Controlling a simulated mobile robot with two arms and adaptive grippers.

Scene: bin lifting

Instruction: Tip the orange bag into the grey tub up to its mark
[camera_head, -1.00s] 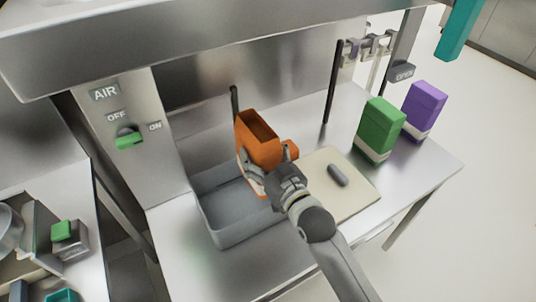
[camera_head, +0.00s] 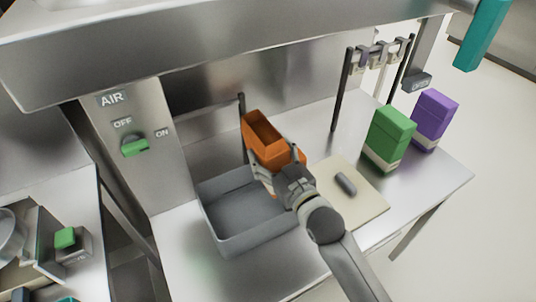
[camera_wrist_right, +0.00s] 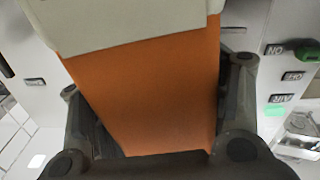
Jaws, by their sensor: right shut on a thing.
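The orange bag (camera_head: 266,140) is open at its top and is held above the right back side of the grey tub (camera_head: 228,240), tilted a little. My right gripper (camera_head: 277,174) is shut on it, with a finger on each side. In the right wrist view the bag (camera_wrist_right: 150,95) fills the middle between the dark fingers (camera_wrist_right: 160,125), with a pale band across it. The tub stands on the steel table. Its visible floor looks bare and grey. I cannot make out a mark on it. My left gripper is not in view.
A cream board (camera_head: 364,208) with a dark grey object (camera_head: 346,184) lies right of the tub. A green bag (camera_head: 388,137) and a purple bag (camera_head: 433,118) stand behind it. A steel hood (camera_head: 230,45) hangs above. A panel with a green switch (camera_head: 134,147) stands left.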

